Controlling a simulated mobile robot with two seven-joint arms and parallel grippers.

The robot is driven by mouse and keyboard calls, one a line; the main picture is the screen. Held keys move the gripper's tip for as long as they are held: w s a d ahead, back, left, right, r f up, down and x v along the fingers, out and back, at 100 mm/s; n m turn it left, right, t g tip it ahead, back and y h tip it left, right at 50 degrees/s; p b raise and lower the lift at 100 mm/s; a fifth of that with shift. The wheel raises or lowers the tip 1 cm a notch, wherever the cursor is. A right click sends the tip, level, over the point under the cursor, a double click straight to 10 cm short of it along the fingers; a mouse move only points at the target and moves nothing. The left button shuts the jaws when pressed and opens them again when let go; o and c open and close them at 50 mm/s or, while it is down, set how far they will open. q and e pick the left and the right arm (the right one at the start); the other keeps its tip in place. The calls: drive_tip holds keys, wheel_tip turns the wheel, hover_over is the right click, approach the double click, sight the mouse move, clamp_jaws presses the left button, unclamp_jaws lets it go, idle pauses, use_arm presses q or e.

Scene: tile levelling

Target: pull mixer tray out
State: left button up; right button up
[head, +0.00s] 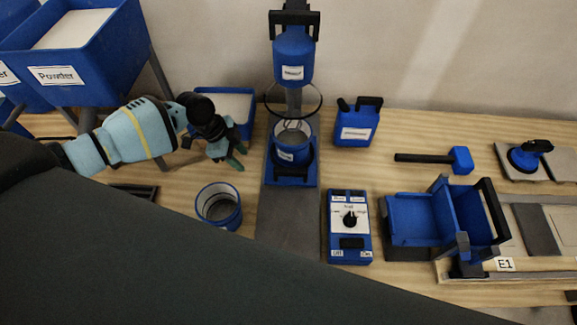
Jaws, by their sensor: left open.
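The mixer (293,58) stands at the back middle of the table, a blue head with a black top handle above a ring guard. Its tray (291,178) is blue with a black front handle and sits at the near end of the mixer base. A blue-rimmed bucket (291,134) stands on the tray below the whisk. My left gripper (238,156) is open and empty, left of the tray and apart from it, beside a blue bin. My right gripper is not in view.
A second bucket (219,206) stands in front of my left gripper. A control box (349,226) lies right of the grey strip (287,225) before the tray. A blue jug (357,122), a mallet (440,159) and a blue double box (424,219) are further right. The grey strip is clear.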

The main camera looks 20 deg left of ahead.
use_arm(q)
hover_over(290, 170)
drive_tip(key=a, duration=0.2)
drive_tip(key=shift+s+a, duration=0.1)
drive_tip(key=shift+s, duration=0.2)
drive_tip(key=b+x, duration=0.3)
drive_tip(key=x, duration=0.1)
drive_tip(key=shift+f, duration=0.5)
clamp_jaws()
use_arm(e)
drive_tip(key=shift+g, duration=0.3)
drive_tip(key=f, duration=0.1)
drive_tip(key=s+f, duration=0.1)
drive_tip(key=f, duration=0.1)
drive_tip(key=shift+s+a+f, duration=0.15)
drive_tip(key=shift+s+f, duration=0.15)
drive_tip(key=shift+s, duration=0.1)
